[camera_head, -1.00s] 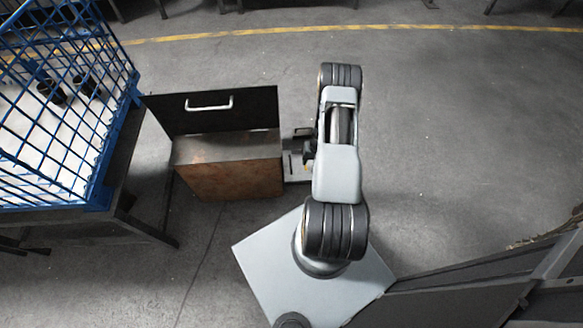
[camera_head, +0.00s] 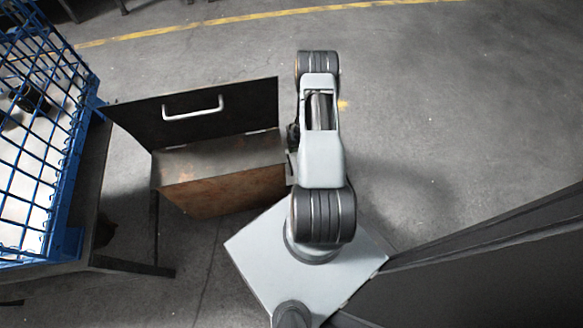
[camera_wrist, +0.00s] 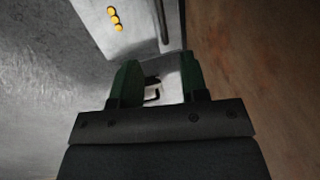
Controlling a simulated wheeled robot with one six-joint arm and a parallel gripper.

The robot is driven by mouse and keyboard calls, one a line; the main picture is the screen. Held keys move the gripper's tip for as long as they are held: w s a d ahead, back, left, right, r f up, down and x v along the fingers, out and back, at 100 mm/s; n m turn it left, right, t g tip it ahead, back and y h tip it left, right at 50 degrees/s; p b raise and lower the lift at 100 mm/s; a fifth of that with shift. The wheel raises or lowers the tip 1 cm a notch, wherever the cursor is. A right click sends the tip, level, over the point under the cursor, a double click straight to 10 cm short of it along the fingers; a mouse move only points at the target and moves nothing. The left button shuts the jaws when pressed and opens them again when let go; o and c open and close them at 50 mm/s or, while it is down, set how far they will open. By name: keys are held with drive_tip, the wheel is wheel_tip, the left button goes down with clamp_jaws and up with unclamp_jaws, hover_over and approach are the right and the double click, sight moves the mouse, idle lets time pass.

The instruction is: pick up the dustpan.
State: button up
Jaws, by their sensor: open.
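My gripper (camera_wrist: 158,72) is open in the wrist view, its two dark green fingers apart. A small dark hook-shaped piece (camera_wrist: 152,95) shows between the fingers against a pale surface; I cannot tell whether it belongs to the dustpan. No thing in view is clearly the dustpan. In the head view my arm hides most of the gripper, which is beside the right end of a rusty metal box (camera_head: 225,192). A rusty brown surface (camera_wrist: 260,70), apparently the box's side, stands close to the right of the fingers in the wrist view.
The box's dark lid (camera_head: 240,105) stands raised, with a pale handle (camera_head: 193,107). A blue wire cage (camera_head: 62,235) sits on a dark table (camera_head: 100,165) at the left. A dark panel (camera_head: 480,275) is at the lower right. Floor beyond my arm is clear.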

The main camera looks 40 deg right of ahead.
sight(290, 162)
drive_tip(key=f+b, duration=0.1)
drive_tip(key=f, duration=0.1)
drive_tip(key=a+f+b, duration=0.1)
drive_tip(key=f, duration=0.2)
drive_tip(key=w+f+b, duration=0.1)
drive_tip(key=f, duration=0.2)
drive_tip(key=shift+a+f, duration=0.15)
drive_tip(key=shift+a, duration=0.25)
drive_tip(key=shift+w+a+f+b, duration=0.1)
drive_tip(key=shift+f+b, duration=0.5)
drive_tip(key=shift+f, duration=0.3)
drive_tip(key=shift+w+a+f+b, duration=0.15)
drive_tip(key=shift+f+b, duration=0.4)
drive_tip(key=shift+f, duration=0.3)
drive_tip(key=shift+w+a+f+b, duration=0.1)
drive_tip(key=shift+f+b, duration=0.5)
drive_tip(key=shift+f, duration=0.3)
drive_tip(key=shift+r, duration=0.1)
clamp_jaws()
drive_tip(key=shift+d, duration=0.1)
